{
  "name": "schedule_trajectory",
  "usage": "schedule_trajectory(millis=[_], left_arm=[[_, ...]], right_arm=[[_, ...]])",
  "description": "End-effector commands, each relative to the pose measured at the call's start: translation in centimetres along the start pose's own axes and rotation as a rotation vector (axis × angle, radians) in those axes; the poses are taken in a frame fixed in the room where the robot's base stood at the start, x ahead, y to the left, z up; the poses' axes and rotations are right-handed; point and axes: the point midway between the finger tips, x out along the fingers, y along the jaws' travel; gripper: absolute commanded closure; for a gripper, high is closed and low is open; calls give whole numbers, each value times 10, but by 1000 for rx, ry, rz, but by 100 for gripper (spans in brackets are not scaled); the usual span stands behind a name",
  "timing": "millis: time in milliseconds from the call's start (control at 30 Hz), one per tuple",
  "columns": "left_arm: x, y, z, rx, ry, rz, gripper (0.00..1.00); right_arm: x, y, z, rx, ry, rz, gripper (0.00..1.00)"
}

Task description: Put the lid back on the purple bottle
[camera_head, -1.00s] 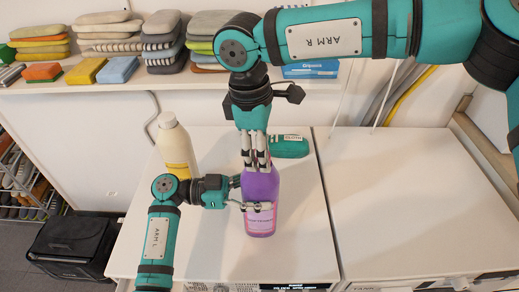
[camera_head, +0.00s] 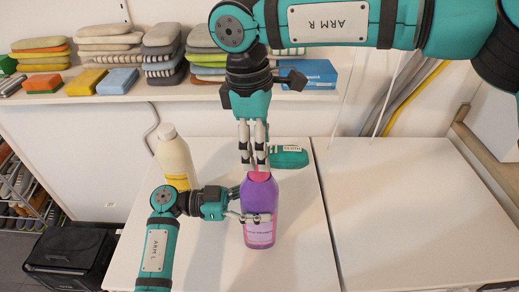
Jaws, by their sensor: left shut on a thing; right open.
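The purple bottle (camera_head: 259,198) stands upright on the white worktop, with a pink label on its front. A pink lid (camera_head: 258,176) shows at its top and appears to sit on the neck; how firmly it is seated cannot be seen. My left gripper (camera_head: 252,217) is shut on the bottle's body from the left. My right gripper (camera_head: 253,166) points straight down from above, open, with its fingertips at the lid and partly covering the bottle's top.
A cream bottle (camera_head: 174,155) stands behind and left of my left arm. A teal object (camera_head: 289,157) lies behind the purple bottle. A shelf (camera_head: 110,97) holds stacked sponges and a blue box (camera_head: 308,74). The right half of the worktop (camera_head: 400,205) is clear.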

Motion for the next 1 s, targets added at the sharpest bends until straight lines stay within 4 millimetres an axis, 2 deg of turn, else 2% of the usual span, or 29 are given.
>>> schedule_trajectory(millis=[200, 367, 1000], left_arm=[[0, 0, 0, 0, 1, 1, 100], [0, 0, 0, 0, 2, 1, 100], [0, 0, 0, -1, 2, 1, 100]], right_arm=[[0, 0, 0, -28, 1, -1, 42], [0, -1, -1, -231, 7, -4, 42], [-11, -5, -4, -1854, 48, 32, 42]])
